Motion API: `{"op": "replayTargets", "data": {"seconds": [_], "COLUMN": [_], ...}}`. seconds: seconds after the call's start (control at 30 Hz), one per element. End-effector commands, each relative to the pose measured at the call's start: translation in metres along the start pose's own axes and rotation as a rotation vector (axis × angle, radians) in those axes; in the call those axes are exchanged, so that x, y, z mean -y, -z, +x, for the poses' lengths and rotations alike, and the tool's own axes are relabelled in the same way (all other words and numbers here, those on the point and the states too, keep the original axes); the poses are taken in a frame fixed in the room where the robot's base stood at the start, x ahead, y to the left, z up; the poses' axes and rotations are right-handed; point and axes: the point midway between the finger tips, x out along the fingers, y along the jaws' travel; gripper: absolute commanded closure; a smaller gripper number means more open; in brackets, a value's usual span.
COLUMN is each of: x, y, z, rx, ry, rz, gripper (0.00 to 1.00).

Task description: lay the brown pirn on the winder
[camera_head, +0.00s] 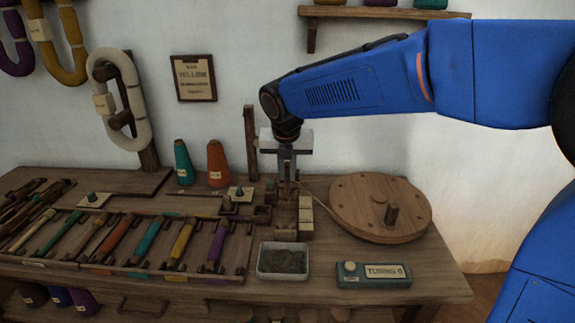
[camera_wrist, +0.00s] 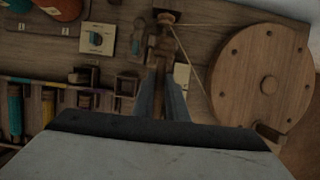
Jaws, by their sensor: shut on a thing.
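My gripper (camera_head: 287,180) points down over the winder's spindle end, just left of the large wheel. Its two fingers also show in the wrist view (camera_wrist: 162,105), close together on a slim brown thing, which I take to be the brown pirn (camera_wrist: 160,85). The pirn is mostly hidden by the fingers, and I cannot tell whether it touches the winder. The winder's round wooden wheel (camera_head: 365,203) lies flat at the right of the bench and also fills the right of the wrist view (camera_wrist: 258,85). A thin cord runs from it to the dark spindle part (camera_wrist: 166,18).
A compartment rack (camera_head: 250,262) of coloured pirns lies at the left front. A grey tray (camera_head: 283,275) and a labelled box (camera_head: 372,281) stand at the front. Orange (camera_head: 218,163) and teal (camera_head: 184,162) cones stand behind. A wooden post (camera_head: 250,142) rises beside my gripper.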

Motion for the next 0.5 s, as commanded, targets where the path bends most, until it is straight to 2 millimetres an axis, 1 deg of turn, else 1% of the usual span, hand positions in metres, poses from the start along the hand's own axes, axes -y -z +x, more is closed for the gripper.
{"op": "replayTargets", "data": {"seconds": [0.17,0.5], "x": [0.000,0.000], "y": [0.003,0.012], "z": [0.009,0.035], "rx": [-0.001,-0.001], "ry": [0.000,0.000], "rz": [0.000,0.000], "gripper": [1.00,1.00]}}
